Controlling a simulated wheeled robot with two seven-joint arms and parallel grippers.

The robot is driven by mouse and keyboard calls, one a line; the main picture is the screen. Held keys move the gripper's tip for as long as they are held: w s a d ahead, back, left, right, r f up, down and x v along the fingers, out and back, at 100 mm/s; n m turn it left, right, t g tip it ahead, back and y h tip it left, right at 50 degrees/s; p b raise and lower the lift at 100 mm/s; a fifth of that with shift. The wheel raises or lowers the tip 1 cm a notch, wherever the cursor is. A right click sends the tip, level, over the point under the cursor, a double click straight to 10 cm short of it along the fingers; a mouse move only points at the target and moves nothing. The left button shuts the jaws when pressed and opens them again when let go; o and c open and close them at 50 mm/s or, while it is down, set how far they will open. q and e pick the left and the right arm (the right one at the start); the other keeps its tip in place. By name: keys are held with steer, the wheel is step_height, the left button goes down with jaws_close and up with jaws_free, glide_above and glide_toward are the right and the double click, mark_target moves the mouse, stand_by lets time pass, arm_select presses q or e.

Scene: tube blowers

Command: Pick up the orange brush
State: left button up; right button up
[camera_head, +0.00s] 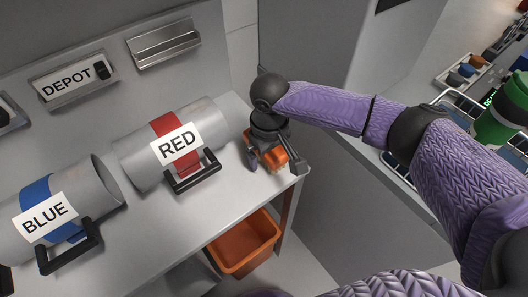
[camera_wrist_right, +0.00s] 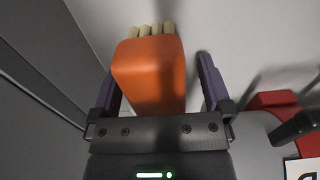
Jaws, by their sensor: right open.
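The orange brush (camera_head: 273,157) lies on the grey shelf near its right end, to the right of the tube labelled RED. In the right wrist view the orange brush (camera_wrist_right: 149,75) shows its orange body with several pale bristle tufts at the far end. My right gripper (camera_head: 270,164) is right over the brush, and its two fingers (camera_wrist_right: 158,85) are open on either side of it. A gap shows between the brush and the right finger; the left finger is closer to it. My left gripper is not in view.
The RED tube (camera_head: 207,120) with a black handle (camera_head: 195,178) stands close left of my right gripper. The BLUE tube (camera_head: 95,178) is further left. An orange bin (camera_head: 247,247) sits below the shelf (camera_head: 180,230). A grey wall rises behind.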

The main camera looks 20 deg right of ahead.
steer(key=shift+f, duration=0.1)
steer(key=shift+c, duration=1.6)
steer(key=c, duration=0.7)
steer(key=shift+c, duration=1.4)
steer(key=shift+r, duration=0.25)
step_height(320, 180, up, 9)
steer(key=p, duration=0.4)
steer(key=shift+r, duration=0.15)
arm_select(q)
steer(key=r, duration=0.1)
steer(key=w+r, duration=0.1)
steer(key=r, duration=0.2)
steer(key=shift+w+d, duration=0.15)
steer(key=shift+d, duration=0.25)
arm_select(e)
steer(key=shift+r, duration=0.15)
